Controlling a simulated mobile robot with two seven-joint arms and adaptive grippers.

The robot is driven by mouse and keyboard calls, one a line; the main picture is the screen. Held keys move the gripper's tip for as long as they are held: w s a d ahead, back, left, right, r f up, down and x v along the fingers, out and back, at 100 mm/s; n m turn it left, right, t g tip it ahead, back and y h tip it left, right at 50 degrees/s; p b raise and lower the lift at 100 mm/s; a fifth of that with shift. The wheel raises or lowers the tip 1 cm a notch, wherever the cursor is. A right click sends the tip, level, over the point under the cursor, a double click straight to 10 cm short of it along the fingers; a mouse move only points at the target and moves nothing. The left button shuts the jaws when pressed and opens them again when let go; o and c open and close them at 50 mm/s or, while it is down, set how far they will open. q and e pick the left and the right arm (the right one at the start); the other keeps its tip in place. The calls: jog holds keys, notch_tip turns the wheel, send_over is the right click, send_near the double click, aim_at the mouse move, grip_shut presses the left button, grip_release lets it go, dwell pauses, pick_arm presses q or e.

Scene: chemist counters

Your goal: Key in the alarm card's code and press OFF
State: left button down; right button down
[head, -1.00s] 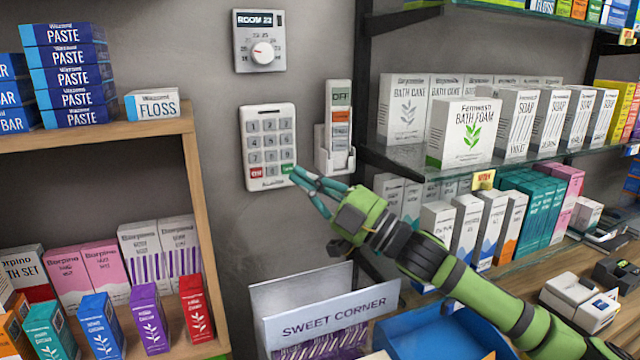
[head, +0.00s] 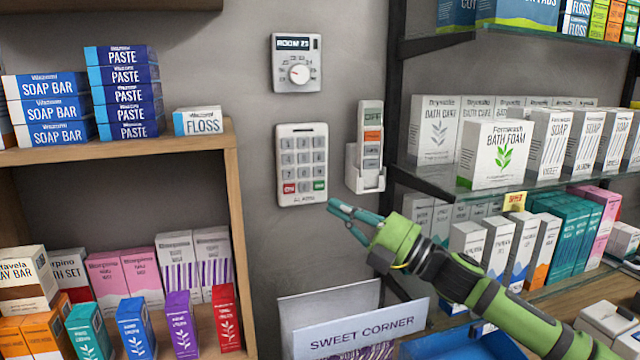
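The white alarm keypad (head: 302,165) hangs on the grey wall, with rows of grey number keys, a red key (head: 289,188) at bottom left and a green key (head: 319,185) at bottom right. The key labels are too small to read surely. My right gripper (head: 333,206) points at the wall with its teal fingers brought together at the tips, holding nothing. Its tips are just below and right of the keypad's lower right corner, apart from the keys. My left gripper is out of view. I cannot make out an alarm card.
A room thermostat (head: 297,63) is above the keypad. A remote in a white wall holder (head: 367,150) hangs to its right. A sweet-corner box (head: 365,328) stands below. A wooden shelf (head: 236,200) is at left, glass shelves with boxes (head: 492,155) at right.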

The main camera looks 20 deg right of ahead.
aim_at(310, 183)
jog(key=shift+w+a+p, duration=0.2)
jog(key=shift+w+p, duration=0.6)
jog(key=shift+w, duration=2.7)
jog(key=shift+w, duration=0.2)
jog(key=shift+w, duration=0.25)
jog(key=shift+w, duration=0.3)
jog(key=shift+s, duration=0.2)
jog(key=shift+s+d+p, duration=0.1)
jog(key=shift+s+p, duration=0.25)
jog(key=shift+s, duration=0.2)
jog(key=shift+s, duration=0.1)
